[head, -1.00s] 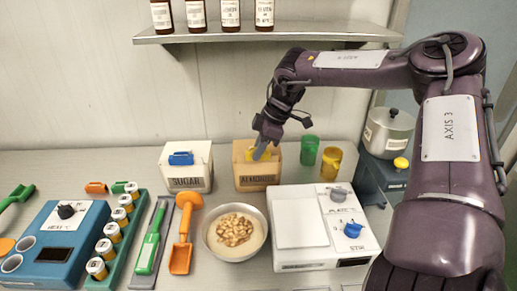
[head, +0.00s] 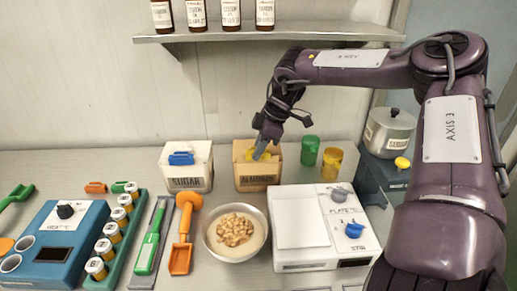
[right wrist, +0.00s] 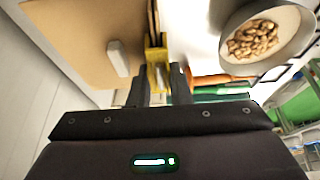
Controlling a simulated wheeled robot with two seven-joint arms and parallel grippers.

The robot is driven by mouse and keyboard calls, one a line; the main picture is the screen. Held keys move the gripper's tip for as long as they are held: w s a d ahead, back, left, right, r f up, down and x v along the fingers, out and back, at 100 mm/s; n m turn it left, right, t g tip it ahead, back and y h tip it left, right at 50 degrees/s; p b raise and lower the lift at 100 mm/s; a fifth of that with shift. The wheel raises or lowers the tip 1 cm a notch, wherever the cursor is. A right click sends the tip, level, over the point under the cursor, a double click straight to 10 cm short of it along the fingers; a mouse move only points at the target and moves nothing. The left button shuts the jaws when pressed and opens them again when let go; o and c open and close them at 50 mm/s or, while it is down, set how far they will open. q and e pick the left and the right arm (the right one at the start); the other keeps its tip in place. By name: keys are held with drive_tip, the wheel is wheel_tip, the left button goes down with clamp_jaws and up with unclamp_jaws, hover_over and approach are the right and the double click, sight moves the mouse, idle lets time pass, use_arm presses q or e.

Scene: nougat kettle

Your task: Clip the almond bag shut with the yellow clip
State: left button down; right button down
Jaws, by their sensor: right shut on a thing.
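The almond bag (head: 257,183) is a tan, box-shaped pack with a label, standing on the counter behind the white plate device. Its tan side fills the upper left of the right wrist view (right wrist: 85,35). My right gripper (head: 261,153) points down at the bag's top. It is shut on the yellow clip (right wrist: 157,55), which lies between its fingertips (right wrist: 162,88) at the bag's top edge. The fingers partly hide the clip in the head view. I cannot tell whether the clip grips the bag's edge. My left gripper is not in view.
Left of the almond bag stands the sugar bag (head: 186,178) with a blue clip (head: 181,158). Green (head: 310,150) and yellow (head: 331,163) cups stand close on the right. A nut bowl (head: 235,232) and white plate device (head: 320,225) are in front. A bottle shelf (head: 270,35) hangs above.

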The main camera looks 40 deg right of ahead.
drive_tip(key=shift+f+b, duration=0.4)
drive_tip(key=shift+b, duration=0.15)
idle(0.9)
drive_tip(key=c, duration=0.7)
unclamp_jaws()
drive_tip(key=shift+s+r, duration=0.1)
drive_tip(key=shift+r, duration=0.1)
drive_tip(key=shift+w+r+p, duration=0.2)
drive_tip(key=shift+r+p, duration=0.4)
drive_tip(key=shift+r, duration=0.1)
drive_tip(key=shift+s+r+p, duration=0.1)
drive_tip(key=shift+r+p, duration=1.65)
drive_tip(key=shift+r, duration=0.9)
drive_tip(key=shift+f, duration=0.1)
